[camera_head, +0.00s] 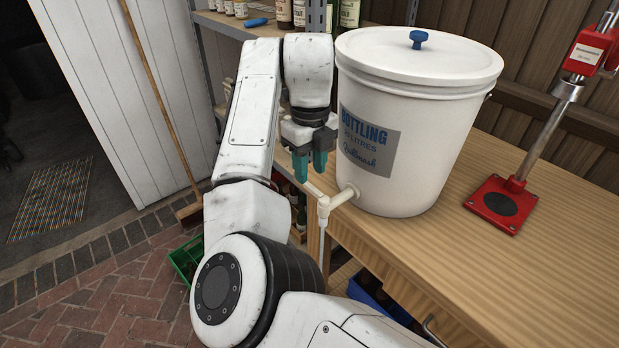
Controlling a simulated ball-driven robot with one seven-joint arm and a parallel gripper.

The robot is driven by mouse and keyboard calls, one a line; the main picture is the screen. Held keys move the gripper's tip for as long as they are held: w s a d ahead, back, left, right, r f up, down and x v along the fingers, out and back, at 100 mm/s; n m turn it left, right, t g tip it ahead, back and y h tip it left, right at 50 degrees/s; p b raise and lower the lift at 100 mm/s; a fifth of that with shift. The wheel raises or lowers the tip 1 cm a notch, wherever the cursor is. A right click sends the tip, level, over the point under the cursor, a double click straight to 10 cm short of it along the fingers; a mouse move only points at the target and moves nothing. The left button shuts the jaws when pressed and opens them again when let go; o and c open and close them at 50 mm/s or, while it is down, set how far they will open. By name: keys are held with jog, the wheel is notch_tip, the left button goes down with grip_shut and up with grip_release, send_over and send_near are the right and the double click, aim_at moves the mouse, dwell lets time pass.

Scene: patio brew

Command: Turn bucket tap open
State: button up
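The white bottling bucket (430,150) stands on the wooden bench, with its lid on. Its white tap (341,197) sticks out low on the left side, past the bench edge, with the spout pointing down. A pale tap handle (313,189) slants up and left from the tap body. My gripper (310,178) points down just above this handle, left of the bucket. Its two teal fingers stand a little apart, and I see nothing held between them. The fingertips are very close to the handle's upper end; I cannot tell if they touch it.
A red bench capper (503,203) stands on the bench (480,265) right of the bucket. A blue crate (366,290) shows under the bench and a green crate (186,258) on the brick floor. A broom (165,110) leans at left. Shelves with bottles (349,13) stand behind.

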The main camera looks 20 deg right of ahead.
aim_at(310, 186)
jog(key=shift+f, duration=1.8)
jog(key=shift+c, duration=0.4)
grip_shut()
